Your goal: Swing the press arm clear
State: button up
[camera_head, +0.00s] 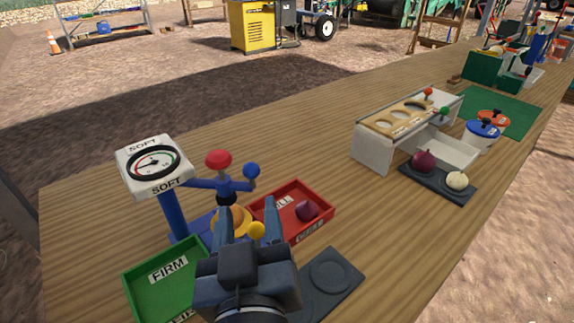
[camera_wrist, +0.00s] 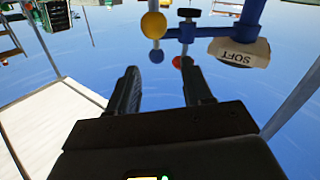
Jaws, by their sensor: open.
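The press has a blue post (camera_head: 173,217) with a white gauge head (camera_head: 155,165) marked SOFT. Its blue press arm (camera_head: 205,183) reaches right from the post, with a red knob (camera_head: 218,159) on top and a blue ball (camera_head: 251,170) at its end. A yellow ball (camera_head: 256,231) shows lower, between my fingers in the picture. A yellow-orange round thing (camera_head: 232,217) sits under the arm, partly hidden by my finger. My gripper (camera_head: 249,212) is open and empty in front of the press. In the wrist view, the yellow ball (camera_wrist: 153,25) and red knob (camera_wrist: 177,62) lie beyond the fingertips (camera_wrist: 159,70).
A green FIRM tray (camera_head: 168,270) lies left of my gripper. A red tray (camera_head: 318,222) holding a purple onion (camera_head: 307,210) is right. A dark pad (camera_head: 345,290) lies in front. A white rack (camera_head: 372,150) stands farther right. Table between is clear.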

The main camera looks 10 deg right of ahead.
aim_at(251, 177)
jog(key=shift+w+d+r, duration=0.15)
jog(key=shift+w+r, duration=0.35)
jog(key=shift+w, duration=0.2)
jog(key=w+p, duration=0.1)
jog(key=w, duration=0.6)
jog(key=shift+w, duration=0.2)
jog(key=shift+c, duration=0.3)
jog(key=shift+f, duration=0.1)
grip_shut()
